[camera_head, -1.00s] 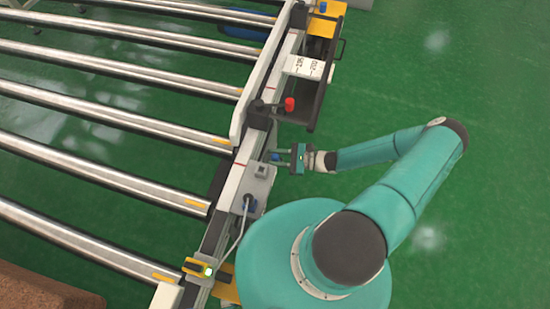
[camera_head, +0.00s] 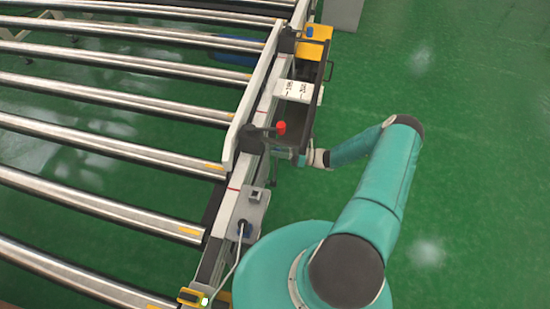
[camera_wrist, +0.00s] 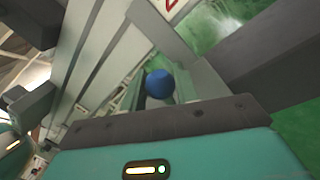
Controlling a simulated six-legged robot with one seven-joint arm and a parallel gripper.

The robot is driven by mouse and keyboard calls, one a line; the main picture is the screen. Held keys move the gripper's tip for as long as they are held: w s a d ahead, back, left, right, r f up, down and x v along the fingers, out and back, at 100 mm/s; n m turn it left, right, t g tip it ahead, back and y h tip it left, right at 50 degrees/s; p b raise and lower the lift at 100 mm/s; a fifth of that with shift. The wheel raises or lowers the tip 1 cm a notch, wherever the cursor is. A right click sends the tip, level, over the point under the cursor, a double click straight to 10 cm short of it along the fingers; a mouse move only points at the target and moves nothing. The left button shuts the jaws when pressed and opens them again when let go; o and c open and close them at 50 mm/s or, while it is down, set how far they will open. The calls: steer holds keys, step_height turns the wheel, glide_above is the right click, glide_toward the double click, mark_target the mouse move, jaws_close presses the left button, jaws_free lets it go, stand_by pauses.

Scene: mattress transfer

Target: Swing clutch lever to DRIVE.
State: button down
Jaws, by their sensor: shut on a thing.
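A blue ball knob (camera_wrist: 159,84) shows in the wrist view between the fingers of my gripper (camera_wrist: 168,92), which is shut on it. I take this to be the clutch lever's knob; its shaft is mostly hidden. In the head view, my gripper (camera_head: 300,158) is beside the conveyor's side rail, partly hidden under the end of a dark open frame. The knob is not clear there. No DRIVE marking can be read in either view.
A red-knobbed lever (camera_head: 281,128) stands on the rail just above my gripper in the picture. The dark frame (camera_head: 306,130) carries a white marked plate (camera_head: 295,90). Rollers (camera_head: 110,150) fill the left. Green floor (camera_head: 470,150) on the right is clear.

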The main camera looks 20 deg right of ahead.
steer(key=shift+w+d+f+m, duration=0.35)
steer(key=shift+w+d+m, duration=0.2)
steer(key=shift+w+m, duration=0.15)
steer(key=shift+d, duration=0.1)
steer(key=c, duration=1.1)
jaws_free()
steer(key=shift+f, duration=0.1)
steer(key=v, duration=1.3)
steer(key=shift+s+d, duration=0.25)
steer(key=shift+s, duration=0.05)
